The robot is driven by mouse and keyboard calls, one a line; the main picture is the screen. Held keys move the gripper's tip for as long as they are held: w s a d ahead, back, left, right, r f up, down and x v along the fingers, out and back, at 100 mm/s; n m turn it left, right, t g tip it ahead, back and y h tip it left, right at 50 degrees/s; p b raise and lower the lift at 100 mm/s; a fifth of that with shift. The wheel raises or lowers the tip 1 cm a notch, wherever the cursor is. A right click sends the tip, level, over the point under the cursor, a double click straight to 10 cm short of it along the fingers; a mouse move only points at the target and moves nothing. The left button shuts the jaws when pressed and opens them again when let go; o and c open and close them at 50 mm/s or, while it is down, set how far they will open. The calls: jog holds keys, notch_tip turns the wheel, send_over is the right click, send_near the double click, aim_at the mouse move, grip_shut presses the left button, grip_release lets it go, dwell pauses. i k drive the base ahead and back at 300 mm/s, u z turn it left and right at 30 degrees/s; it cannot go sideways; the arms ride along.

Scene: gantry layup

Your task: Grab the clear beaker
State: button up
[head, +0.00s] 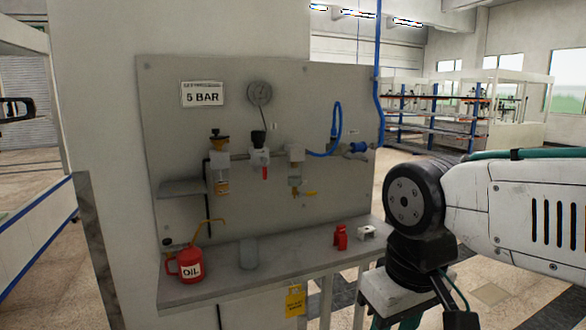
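The clear beaker (249,253) looks like a greyish, see-through cylinder. It stands upright on the grey shelf (215,287) below the panel, between the red oil can and a small red bottle. Nothing is touching it. My arm (520,210) comes in from the right, with a black joint and a white link. It is well to the right of the beaker. I cannot make out my gripper's fingertips in this view.
A red oil can (190,266) with a thin spout stands just left of the beaker. A small red bottle (341,237) and a white block (367,233) are further right on the shelf. The panel (200,130) behind carries a gauge, valves and a blue hose.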

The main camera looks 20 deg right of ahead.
aim_at(249, 254)
jog(key=u, duration=2.1)
jog(key=i, duration=1.15)
jog(key=z, duration=3.25)
